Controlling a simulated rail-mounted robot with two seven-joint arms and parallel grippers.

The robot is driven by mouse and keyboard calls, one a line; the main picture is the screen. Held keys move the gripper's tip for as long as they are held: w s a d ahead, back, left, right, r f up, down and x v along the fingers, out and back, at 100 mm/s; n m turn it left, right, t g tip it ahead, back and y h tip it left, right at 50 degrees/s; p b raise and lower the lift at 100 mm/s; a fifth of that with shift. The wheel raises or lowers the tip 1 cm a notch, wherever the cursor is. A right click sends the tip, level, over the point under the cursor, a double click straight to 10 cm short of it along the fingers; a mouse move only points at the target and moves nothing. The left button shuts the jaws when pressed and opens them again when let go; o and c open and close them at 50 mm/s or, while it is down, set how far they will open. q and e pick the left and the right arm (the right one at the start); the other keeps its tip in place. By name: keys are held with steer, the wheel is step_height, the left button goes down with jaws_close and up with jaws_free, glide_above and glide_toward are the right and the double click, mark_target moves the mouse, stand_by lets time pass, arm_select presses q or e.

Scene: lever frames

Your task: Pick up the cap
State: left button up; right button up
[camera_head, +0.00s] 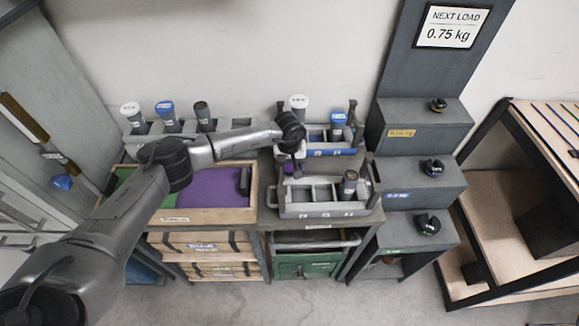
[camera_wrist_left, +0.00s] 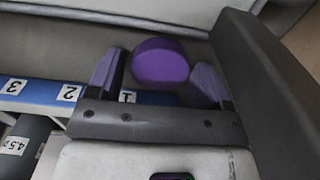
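A round, smooth purple thing (camera_wrist_left: 160,63), which may be the cap, shows in the left wrist view. It lies between the two purple-tipped fingers of my left gripper (camera_wrist_left: 157,80), with a gap on each side. The fingers are open. In the head view the left wrist (camera_head: 290,132) is over the front of the blue-edged rack (camera_head: 330,152), and its fingers are too small to make out. A white-topped cylinder (camera_head: 298,101) stands just behind the wrist, its lower part hidden. My right gripper is not in view.
A blue-topped cylinder (camera_head: 338,119) stands in the same rack. A grey tray (camera_head: 322,210) with a dark cylinder (camera_head: 349,180) is in front. Several capped cylinders stand in a rack (camera_head: 140,139) at left. A purple-lined drawer (camera_head: 210,215) and stepped shelves (camera_head: 425,185) flank the area.

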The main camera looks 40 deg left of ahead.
arm_select(q)
steer(key=c, duration=0.7)
